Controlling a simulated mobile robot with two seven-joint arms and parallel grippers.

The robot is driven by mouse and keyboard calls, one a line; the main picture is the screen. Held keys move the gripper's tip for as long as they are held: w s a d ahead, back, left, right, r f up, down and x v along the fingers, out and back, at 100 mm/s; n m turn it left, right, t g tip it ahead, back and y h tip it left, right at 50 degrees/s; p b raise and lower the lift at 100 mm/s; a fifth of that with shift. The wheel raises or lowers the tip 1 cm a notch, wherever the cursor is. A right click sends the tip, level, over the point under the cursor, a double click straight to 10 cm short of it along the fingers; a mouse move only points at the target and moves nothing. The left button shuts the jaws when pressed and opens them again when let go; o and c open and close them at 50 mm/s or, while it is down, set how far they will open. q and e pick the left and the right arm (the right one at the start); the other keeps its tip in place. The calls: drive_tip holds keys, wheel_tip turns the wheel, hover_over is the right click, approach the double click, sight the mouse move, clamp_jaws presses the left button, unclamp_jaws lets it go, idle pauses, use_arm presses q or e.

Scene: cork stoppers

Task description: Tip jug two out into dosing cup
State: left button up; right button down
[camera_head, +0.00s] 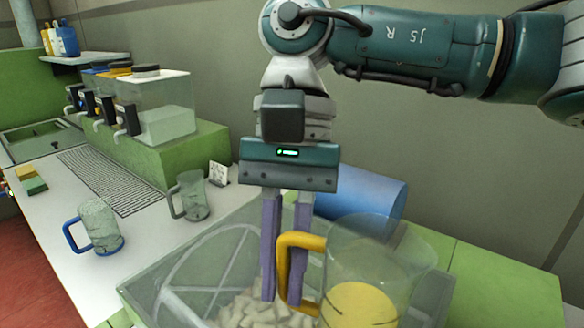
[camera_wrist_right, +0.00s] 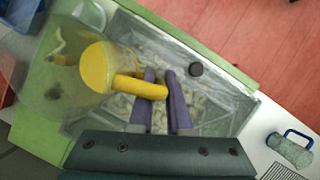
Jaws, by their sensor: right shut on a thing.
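My right gripper (camera_head: 282,295) is shut on the yellow handle (camera_head: 284,262) of a clear jug (camera_head: 370,255) with a yellow base. It holds the jug over the right side of a clear bin of pale cork stoppers (camera_head: 252,312). The wrist view shows the fingers (camera_wrist_right: 160,85) across the handle and the yellow base (camera_wrist_right: 95,66) beside them. I see no clear load of stoppers in the jug. I cannot read a number on any jug, and I cannot tell which thing is the dosing cup. My left gripper is not in view.
A clear jug with a blue handle (camera_head: 101,228) and one with a grey handle (camera_head: 194,197) stand on the counter at left. A blue cylinder (camera_head: 362,199) is behind the bin. Clear dispensers (camera_head: 165,110) stand on a green ledge.

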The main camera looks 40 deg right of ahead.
drive_tip(key=s+d+f+m+t+p, duration=0.1)
drive_tip(key=d+m, duration=0.2)
drive_tip(key=s+d+f+m+t+p, duration=0.1)
drive_tip(key=d+f+m, duration=0.1)
drive_tip(key=d+m, duration=0.1)
drive_tip(key=s+d+f+m+t+y+p, duration=0.1)
drive_tip(key=d+f+m, duration=0.1)
drive_tip(key=d, duration=0.1)
drive_tip(key=shift+s+m+p, duration=0.1)
drive_tip(key=shift+m+p, duration=0.3)
drive_tip(key=shift+s+d+f+m, duration=0.1)
drive_tip(key=shift+d+m, duration=0.2)
drive_tip(key=shift+d, duration=0.1)
